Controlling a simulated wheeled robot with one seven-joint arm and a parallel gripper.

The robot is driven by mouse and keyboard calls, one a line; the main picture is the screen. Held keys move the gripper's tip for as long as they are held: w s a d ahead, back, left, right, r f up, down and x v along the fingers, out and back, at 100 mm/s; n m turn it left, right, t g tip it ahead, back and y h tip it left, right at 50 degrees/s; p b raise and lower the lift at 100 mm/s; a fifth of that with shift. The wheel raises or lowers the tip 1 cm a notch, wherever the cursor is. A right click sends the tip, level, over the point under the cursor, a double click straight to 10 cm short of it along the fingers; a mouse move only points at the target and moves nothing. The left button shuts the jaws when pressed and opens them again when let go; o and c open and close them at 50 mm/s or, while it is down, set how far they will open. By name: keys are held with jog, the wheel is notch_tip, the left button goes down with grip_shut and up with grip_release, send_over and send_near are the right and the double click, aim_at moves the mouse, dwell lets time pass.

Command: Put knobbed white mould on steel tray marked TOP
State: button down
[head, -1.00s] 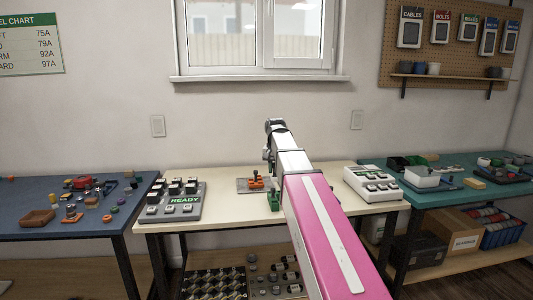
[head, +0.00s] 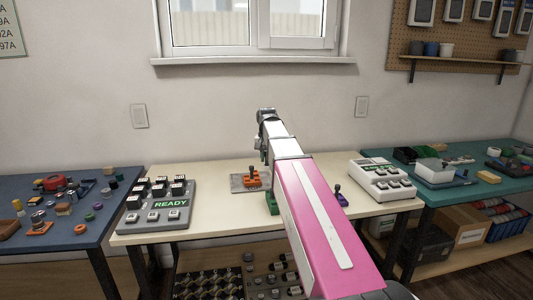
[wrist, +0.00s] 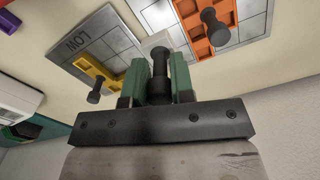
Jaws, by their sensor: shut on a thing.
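My gripper (wrist: 158,72) has its green fingers shut on a dark knob (wrist: 159,56) in the wrist view. In the head view the orange mould (head: 252,180) is left of my gripper (head: 273,208), which my arm partly hides.
On the cream table (head: 205,225), a READY panel (head: 160,202) stands left and a white button box (head: 382,180) right. A purple knobbed piece (head: 341,199) sits right of my arm. Blue (head: 85,230) and teal (head: 460,195) tables hold clutter either side.

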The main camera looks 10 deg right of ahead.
aim_at(267, 165)
jog(key=shift+f, duration=2.95)
jog(key=shift+f, duration=0.45)
jog(key=c, duration=0.9)
grip_release()
jog(key=shift+r, duration=0.1)
notch_tip(267, 165, up, 10)
jog(key=shift+r, duration=0.25)
